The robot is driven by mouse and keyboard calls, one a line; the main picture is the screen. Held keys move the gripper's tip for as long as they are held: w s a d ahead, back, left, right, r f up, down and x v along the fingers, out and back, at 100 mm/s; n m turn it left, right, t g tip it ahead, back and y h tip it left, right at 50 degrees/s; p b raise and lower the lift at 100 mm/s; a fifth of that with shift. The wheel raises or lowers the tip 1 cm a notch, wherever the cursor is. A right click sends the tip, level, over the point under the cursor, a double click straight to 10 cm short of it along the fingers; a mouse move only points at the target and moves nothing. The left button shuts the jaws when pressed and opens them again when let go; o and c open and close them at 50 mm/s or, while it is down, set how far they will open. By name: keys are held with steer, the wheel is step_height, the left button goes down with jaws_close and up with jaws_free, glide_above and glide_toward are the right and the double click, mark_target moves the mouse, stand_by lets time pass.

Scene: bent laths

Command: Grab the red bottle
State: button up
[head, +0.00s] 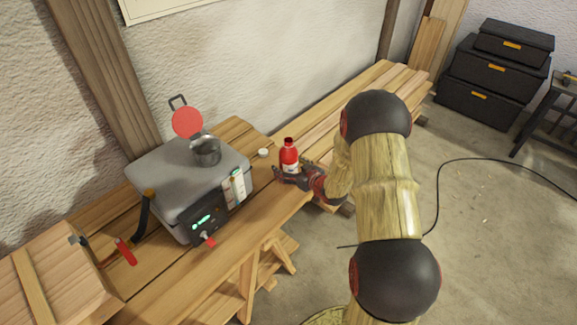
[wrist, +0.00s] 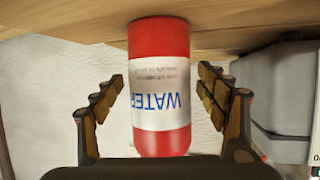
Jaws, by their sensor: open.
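The red bottle (head: 289,157) stands upright on the wooden bench in the head view, with a dark red cap and a pale label. In the wrist view the bottle (wrist: 158,85) fills the middle, upside down, its white label reading "WATER". My gripper (head: 285,176) is at the bottle, low on its near side in the head view. In the wrist view my gripper (wrist: 158,88) is open, with one finger on each side of the bottle. A gap shows between each finger and the bottle. The bottle's lower front is partly hidden by my gripper in the head view.
A grey machine (head: 170,175) with a metal cup (head: 205,151) and red round lid (head: 187,122) stands left of the bottle. A small white cap (head: 263,153) lies between them. The wooden bench (head: 325,115) is clear towards the back right. Black cases (head: 495,70) stand far right.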

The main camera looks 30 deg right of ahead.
steer(key=c, duration=0.3)
steer(key=c, duration=1.1)
